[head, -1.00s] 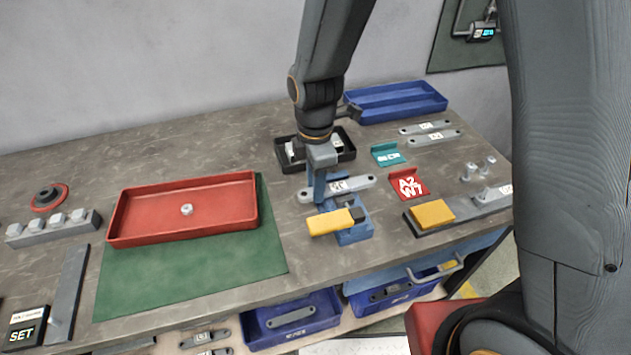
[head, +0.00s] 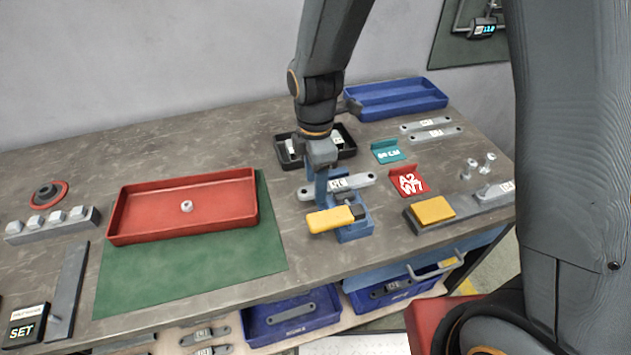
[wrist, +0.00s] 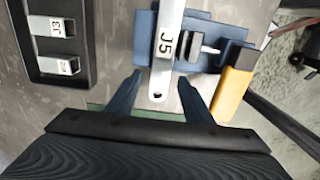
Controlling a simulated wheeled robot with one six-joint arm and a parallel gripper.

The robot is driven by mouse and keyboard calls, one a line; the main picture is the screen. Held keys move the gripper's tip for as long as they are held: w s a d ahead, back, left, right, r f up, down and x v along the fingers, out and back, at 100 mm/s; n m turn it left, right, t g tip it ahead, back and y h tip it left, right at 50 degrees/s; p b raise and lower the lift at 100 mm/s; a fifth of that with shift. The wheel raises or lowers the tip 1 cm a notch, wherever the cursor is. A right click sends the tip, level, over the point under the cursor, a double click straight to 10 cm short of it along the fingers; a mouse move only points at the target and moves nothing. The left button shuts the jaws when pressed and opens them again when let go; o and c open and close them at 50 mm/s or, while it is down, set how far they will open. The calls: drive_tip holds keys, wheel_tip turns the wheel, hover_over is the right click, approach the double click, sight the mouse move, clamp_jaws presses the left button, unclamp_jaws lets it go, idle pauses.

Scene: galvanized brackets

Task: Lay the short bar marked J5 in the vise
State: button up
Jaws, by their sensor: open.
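The short grey bar marked J5 (wrist: 166,48) lies across the blue vise (wrist: 202,27), between the vise's grey jaws as far as the wrist view shows. In the head view the bar (head: 358,182) lies level over the vise (head: 355,232), its left end sticking out past it. My gripper (wrist: 157,97) is open, with one blue finger on each side of the bar's near end and clear gaps to it. In the head view my gripper (head: 321,186) is above the bar's left part and partly hides it. How deep the bar sits is hidden.
A black tray (head: 348,158) with marked parts stands behind. Red (head: 408,181) and teal (head: 390,154) brackets are to the right. A red tray (head: 125,225) on a green mat is left.

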wheel_tip(320, 180, up, 8)
drive_tip(key=b, duration=0.1)
drive_tip(key=shift+f, duration=0.25)
idle(0.5)
